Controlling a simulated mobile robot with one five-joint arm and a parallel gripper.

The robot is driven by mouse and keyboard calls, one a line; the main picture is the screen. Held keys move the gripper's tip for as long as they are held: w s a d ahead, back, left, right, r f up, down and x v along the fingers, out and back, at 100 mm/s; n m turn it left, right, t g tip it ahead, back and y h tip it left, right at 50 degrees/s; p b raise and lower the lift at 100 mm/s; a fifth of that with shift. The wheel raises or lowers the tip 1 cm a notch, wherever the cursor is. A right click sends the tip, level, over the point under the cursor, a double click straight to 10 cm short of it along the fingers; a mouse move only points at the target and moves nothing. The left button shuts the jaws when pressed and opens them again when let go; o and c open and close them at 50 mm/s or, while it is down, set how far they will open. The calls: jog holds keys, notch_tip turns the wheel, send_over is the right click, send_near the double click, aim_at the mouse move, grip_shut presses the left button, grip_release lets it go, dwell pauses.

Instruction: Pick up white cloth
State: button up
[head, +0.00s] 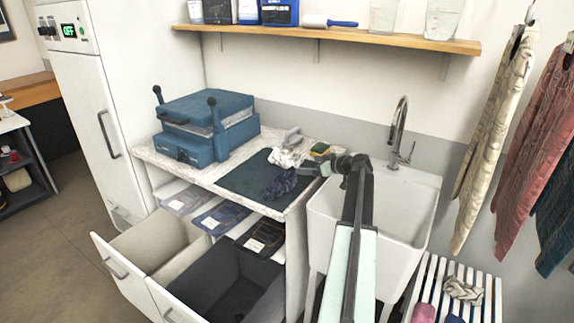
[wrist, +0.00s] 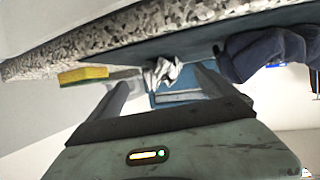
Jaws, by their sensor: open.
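The white cloth (head: 286,158) lies crumpled on the counter, at the back right of a dark mat. It also shows in the wrist view (wrist: 160,72), between and beyond my two fingers. My gripper (head: 326,167) is over the counter's right end beside the sink, to the right of the cloth and apart from it. In the wrist view my gripper (wrist: 167,75) is open with nothing between its fingers.
A dark blue cloth (head: 283,184) lies on the dark mat (head: 240,178), in front of the white cloth. A yellow-green sponge (head: 320,149) lies by the sink (head: 400,205). A blue press (head: 205,125) stands left. Open drawers (head: 150,245) jut out below.

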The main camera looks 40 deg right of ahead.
aim_at(299, 162)
jog(key=shift+b+x, duration=0.45)
jog(key=shift+x, duration=0.7)
jog(key=shift+r+b+x, duration=0.2)
jog(key=shift+b+x, duration=0.15)
jog(key=shift+x, duration=1)
jog(key=shift+r+b+x, duration=0.15)
jog(key=shift+b+x, duration=0.15)
jog(key=shift+x, duration=1.1)
jog(key=shift+w+r, duration=0.1)
jog(key=shift+w, duration=0.05)
jog(key=c, duration=1.4)
notch_tip(299, 162, up, 10)
jog(key=p, duration=1)
jog(key=shift+r, duration=0.1)
